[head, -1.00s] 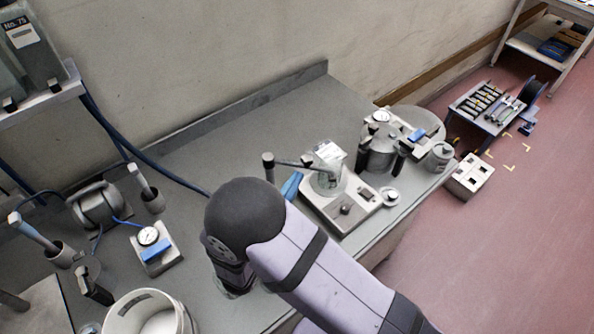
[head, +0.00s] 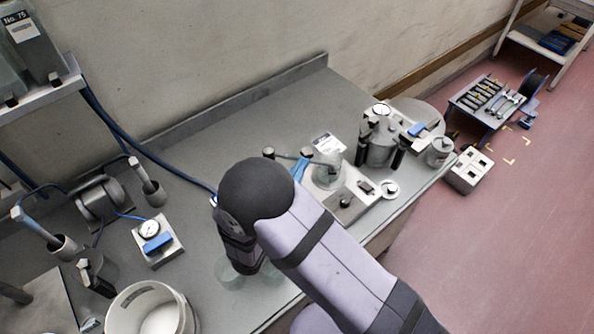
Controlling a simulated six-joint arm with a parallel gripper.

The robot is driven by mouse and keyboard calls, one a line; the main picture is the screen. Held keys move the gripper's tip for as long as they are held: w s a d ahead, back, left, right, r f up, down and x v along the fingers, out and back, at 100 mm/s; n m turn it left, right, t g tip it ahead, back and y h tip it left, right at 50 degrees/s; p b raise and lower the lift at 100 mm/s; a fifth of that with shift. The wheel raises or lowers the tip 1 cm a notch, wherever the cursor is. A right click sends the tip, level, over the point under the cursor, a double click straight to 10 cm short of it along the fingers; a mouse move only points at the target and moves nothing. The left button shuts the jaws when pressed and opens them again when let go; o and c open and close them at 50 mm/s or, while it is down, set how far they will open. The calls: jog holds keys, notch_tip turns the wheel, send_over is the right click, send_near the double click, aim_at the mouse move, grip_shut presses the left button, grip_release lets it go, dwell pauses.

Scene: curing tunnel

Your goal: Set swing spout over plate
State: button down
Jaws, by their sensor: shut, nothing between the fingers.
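The swing spout (head: 286,156) is a thin grey tube with a dark knob at its left end and a dark piece near its right end. It reaches rightward over the bench towards the plate unit (head: 349,207), a pale box with a dark knob in front. A clear glass vessel (head: 328,174) stands at the unit's back. I cannot tell whether the spout's outlet is over the plate.
A metal apparatus with a gauge (head: 381,143) stands right of the plate unit. A gauge box (head: 158,241) and a white bucket (head: 152,312) are at the left. Glassware (head: 230,272) stands close to my arm. The bench behind the spout is mostly clear.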

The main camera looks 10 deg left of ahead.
aim_at(309, 154)
jog(key=shift+d+b+x, duration=0.2)
jog(key=shift+b+x, duration=1.05)
jog(key=shift+x, duration=1.15)
jog(key=shift+s, duration=0.2)
jog(key=s+d+b, duration=0.2)
jog(key=s+b, duration=0.1)
jog(key=s, duration=1)
jog(key=shift+s+d+b, duration=0.2)
jog(key=shift+s+b, duration=0.1)
jog(key=shift+b, duration=0.1)
